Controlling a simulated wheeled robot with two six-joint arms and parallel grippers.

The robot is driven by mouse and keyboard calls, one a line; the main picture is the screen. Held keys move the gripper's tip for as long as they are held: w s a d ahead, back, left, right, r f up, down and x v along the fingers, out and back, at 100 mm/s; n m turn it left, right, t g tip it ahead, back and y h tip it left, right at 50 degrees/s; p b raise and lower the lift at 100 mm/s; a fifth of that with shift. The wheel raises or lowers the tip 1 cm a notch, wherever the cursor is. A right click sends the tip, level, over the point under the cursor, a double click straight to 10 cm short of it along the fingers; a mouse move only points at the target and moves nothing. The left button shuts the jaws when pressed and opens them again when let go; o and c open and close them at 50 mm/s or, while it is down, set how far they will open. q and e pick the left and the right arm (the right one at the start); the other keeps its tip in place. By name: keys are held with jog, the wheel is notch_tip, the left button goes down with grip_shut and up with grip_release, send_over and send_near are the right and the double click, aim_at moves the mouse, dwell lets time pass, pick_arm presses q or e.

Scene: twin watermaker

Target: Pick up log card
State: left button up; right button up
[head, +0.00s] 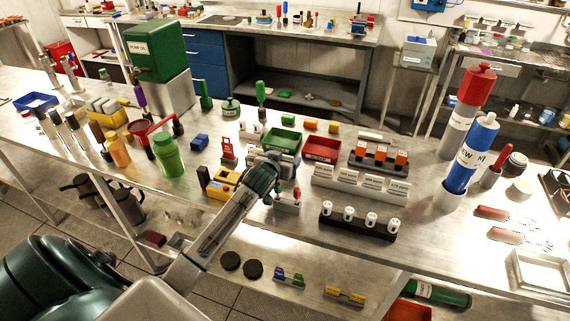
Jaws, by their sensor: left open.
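My left arm reaches up from the lower left over the bench. My left gripper (277,163) is open, over the middle of the bench, just in front of the green tray. The gripper partly hides what lies under and behind it. A row of white labelled cards (361,182) stands to the right of the gripper, apart from it. Their print is too small to read, so I cannot tell which one is the log card. My right gripper is not in view.
A green tray (283,142) and a red tray (321,149) sit behind the gripper. A yellow box (221,190) is to its left. A dark rack with white spools (358,221) stands in front of the cards. Tall red (476,86) and blue (471,155) bottles stand at right.

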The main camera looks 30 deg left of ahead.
pick_arm(q)
jog(key=c, duration=1.1)
jog(key=shift+o, duration=0.2)
jog(key=shift+r, duration=0.1)
